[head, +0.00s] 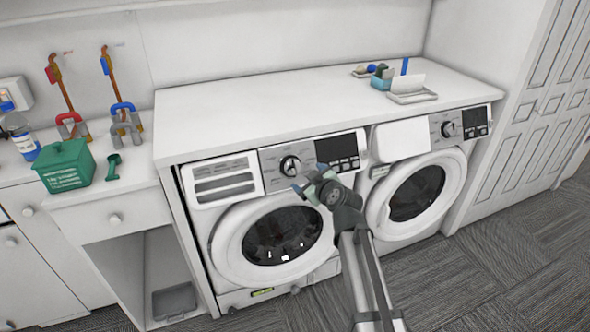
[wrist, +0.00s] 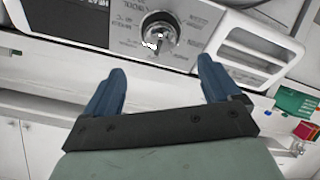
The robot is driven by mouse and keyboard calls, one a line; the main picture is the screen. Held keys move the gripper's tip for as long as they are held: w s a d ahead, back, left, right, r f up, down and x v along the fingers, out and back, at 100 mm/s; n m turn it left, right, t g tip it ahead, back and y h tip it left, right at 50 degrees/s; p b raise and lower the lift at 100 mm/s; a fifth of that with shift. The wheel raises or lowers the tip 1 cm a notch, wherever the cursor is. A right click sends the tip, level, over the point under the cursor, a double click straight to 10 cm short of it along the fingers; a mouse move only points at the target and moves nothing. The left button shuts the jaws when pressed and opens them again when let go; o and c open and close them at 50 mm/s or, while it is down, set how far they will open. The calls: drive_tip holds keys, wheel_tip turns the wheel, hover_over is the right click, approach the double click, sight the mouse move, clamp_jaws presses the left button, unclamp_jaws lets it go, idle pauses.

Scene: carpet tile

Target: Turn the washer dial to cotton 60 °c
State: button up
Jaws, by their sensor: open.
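The washer dial (head: 290,165) is a round silver knob with a dark surround on the panel of the left front-loading machine (head: 216,245). In the wrist view the dial (wrist: 159,33) is at the top centre, with printed programme words around it that are too blurred to read for certain. My gripper (head: 308,184) is just in front of the panel, close to the dial's lower right in the head view. In the wrist view its two blue fingers (wrist: 158,78) are spread apart with nothing between them. The fingers do not touch the dial.
A second machine (head: 454,205) with its own dial (head: 448,129) stands to the right. A dark display (head: 338,150) is right of the washer dial, and a drawer front (head: 222,181) is left of it. A green box (head: 66,166) sits on the left counter.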

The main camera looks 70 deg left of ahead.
sight(294, 168)
drive_tip(key=x, duration=1.2)
drive_tip(key=c, duration=1.1)
